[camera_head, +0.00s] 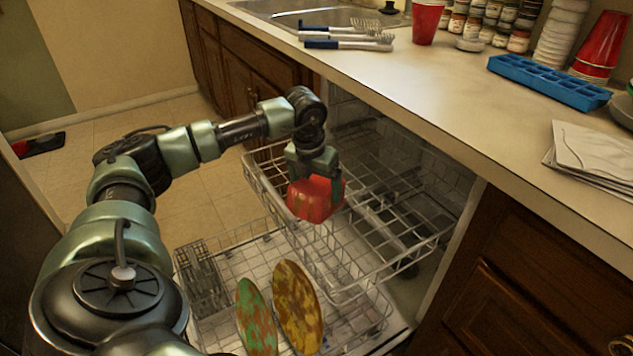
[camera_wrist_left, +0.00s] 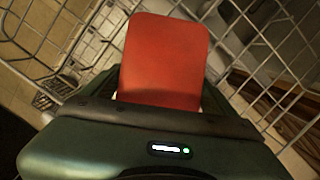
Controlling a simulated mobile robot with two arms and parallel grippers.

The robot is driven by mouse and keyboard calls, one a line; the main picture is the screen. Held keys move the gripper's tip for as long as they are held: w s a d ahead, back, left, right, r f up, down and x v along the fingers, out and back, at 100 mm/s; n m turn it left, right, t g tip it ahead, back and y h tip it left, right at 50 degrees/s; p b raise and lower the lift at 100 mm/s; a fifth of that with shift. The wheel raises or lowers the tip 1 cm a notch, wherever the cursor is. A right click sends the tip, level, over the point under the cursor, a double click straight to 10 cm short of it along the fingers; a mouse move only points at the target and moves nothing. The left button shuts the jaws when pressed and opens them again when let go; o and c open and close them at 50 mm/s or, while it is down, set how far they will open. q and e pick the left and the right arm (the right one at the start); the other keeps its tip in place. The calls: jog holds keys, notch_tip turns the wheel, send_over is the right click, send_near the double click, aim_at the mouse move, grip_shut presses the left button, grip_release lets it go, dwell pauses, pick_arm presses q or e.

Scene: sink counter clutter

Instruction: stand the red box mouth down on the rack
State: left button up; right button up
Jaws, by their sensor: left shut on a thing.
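The red box (camera_head: 314,203) is in my left gripper (camera_head: 313,174), over the upper dishwasher rack (camera_head: 386,228) in the head view. My left gripper points down and is shut on the box; its fingers cover the box's upper part. The red box also shows in the left wrist view (camera_wrist_left: 165,62), with rack wires behind it. The rack is pulled out below the counter. I cannot tell whether the box touches its wires, and the box's mouth is not clearly seen. My right gripper is in neither view.
The lower rack (camera_head: 345,318) holds a green-and-red plate (camera_head: 256,318) and a yellow-brown plate (camera_head: 297,308). The counter (camera_head: 470,95) above carries brushes (camera_head: 348,38), a red cup (camera_head: 427,22), a blue ice tray (camera_head: 549,82) and papers (camera_head: 594,152).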

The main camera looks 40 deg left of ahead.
pick_arm(q)
jog(key=o, duration=1.8)
jog(key=shift+s+f, duration=0.15)
jog(key=shift+f, duration=0.15)
jog(key=shift+r, duration=0.5)
jog(key=r, duration=0.1)
jog(key=r+p, duration=0.1)
jog(key=r, duration=0.3)
jog(key=shift+s+r, duration=0.2)
jog(key=shift+s, duration=0.1)
jog(key=shift+s+r+p, duration=0.15)
jog(key=shift+r+p, duration=0.15)
jog(key=shift+r, duration=0.3)
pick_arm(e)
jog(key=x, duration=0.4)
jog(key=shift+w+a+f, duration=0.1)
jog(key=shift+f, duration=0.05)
